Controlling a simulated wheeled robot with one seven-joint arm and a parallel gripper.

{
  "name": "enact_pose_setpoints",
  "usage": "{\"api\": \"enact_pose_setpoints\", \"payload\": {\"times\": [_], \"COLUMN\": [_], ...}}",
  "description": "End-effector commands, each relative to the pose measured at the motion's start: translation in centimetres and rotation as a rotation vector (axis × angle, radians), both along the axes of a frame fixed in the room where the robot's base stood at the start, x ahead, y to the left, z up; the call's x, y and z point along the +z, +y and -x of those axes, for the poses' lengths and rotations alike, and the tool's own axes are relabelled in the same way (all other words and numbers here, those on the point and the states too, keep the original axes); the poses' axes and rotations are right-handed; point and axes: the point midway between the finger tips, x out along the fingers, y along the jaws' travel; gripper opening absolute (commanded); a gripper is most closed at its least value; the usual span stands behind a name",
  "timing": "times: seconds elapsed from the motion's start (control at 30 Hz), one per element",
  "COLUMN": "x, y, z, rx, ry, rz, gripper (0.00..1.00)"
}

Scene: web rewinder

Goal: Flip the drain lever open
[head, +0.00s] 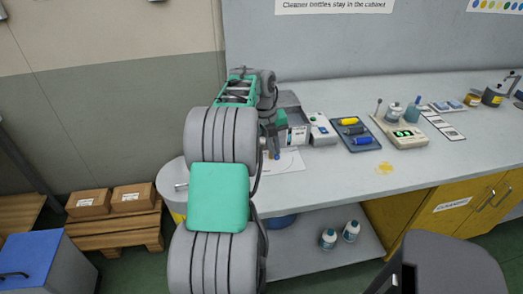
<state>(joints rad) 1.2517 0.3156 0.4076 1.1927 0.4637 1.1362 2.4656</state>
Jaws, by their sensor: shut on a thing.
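My arm reaches over the left end of the grey counter (330,160). My gripper (274,150) is low over the counter, partly hidden by my arm. It is shut on a small blue-ended thing (277,156), too small here to tell whether it is the drain lever. I cannot make out a drain lever for certain. A small pale metal rod (182,186) shows at the counter's rounded left end, beside my arm; what it belongs to is unclear. A blue tub (281,221) on the lower shelf is partly hidden by my arm.
A white sheet (290,162) lies by my gripper, with small boxes (320,130) behind. A dark tray (356,148) of coloured rolls and a scale (407,137) stand to the right. Two bottles (328,238) are on the lower shelf. Cartons (89,203) sit on a pallet at left.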

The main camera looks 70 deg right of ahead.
Motion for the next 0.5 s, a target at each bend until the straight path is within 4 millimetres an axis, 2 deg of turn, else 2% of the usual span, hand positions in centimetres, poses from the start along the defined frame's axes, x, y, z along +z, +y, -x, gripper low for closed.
{"api": "enact_pose_setpoints", "payload": {"times": [0.17,0.5], "x": [-0.09,-0.03], "y": [-0.14,-0.14], "z": [0.76,0.72], "rx": [-0.038,-0.041], "ry": [0.001,0.001], "rz": [-0.001,-0.001], "gripper": [0.00,0.00]}}
